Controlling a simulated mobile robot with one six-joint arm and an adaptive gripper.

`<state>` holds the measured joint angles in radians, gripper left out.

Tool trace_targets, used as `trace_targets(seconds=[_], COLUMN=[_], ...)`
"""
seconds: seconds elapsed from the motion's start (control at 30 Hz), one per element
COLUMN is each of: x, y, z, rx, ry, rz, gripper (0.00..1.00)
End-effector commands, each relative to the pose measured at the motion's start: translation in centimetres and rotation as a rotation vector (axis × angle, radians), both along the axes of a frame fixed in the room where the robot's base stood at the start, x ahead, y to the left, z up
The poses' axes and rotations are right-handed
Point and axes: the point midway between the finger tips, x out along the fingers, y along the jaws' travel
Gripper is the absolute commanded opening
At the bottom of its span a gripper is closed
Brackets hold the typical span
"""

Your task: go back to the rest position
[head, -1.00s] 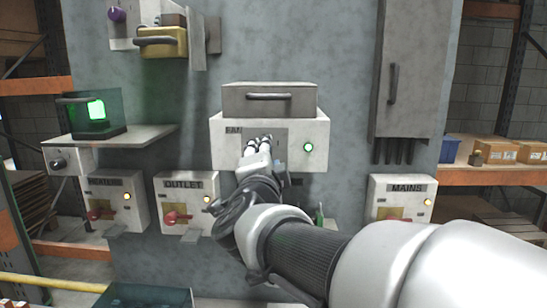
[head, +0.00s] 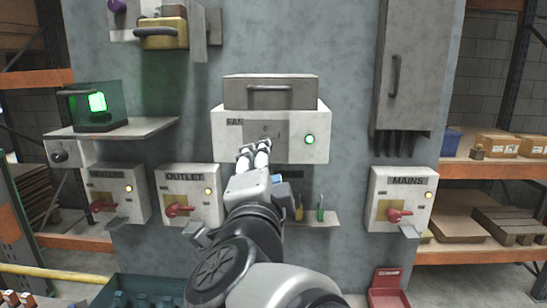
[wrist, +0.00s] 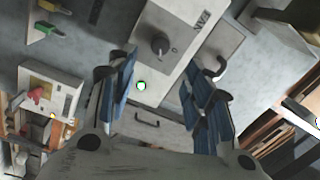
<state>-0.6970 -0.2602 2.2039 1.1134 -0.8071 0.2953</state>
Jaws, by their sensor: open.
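My gripper (head: 254,152) is in front of the lower left part of the white FAN box (head: 304,148) on the grey panel. It is open, with nothing between its fingers. In the wrist view the two blue-padded fingers (wrist: 162,92) stand well apart. The FAN box's dark knob (wrist: 160,45) and its lit green lamp (wrist: 141,85) show beyond them, apart from the fingers. In the head view the lamp (head: 310,139) is at the right of the box. The rest position itself is not marked in view.
The OUTLET box (head: 202,185) with its red handle is left of my arm. The MAINS box (head: 408,184) is at the right. A small ledge (head: 325,221) with tools is below the FAN box. A shelf (head: 150,129) bears a green-lit case. A red bin (head: 388,291) stands low at right.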

Motion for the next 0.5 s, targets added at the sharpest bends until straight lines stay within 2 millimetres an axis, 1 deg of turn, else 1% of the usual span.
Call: trace_targets(seconds=[0.03,0.2,0.5], x=[-0.8,-2.0,-2.1], y=[0.1,0.0,0.0], z=[0.1,-0.1,-0.1], rx=[0.003,0.001,0.0], ry=[-0.002,-0.001,0.0], rz=[0.004,0.0,-0.001], gripper=[0.47,0.47,0.47])
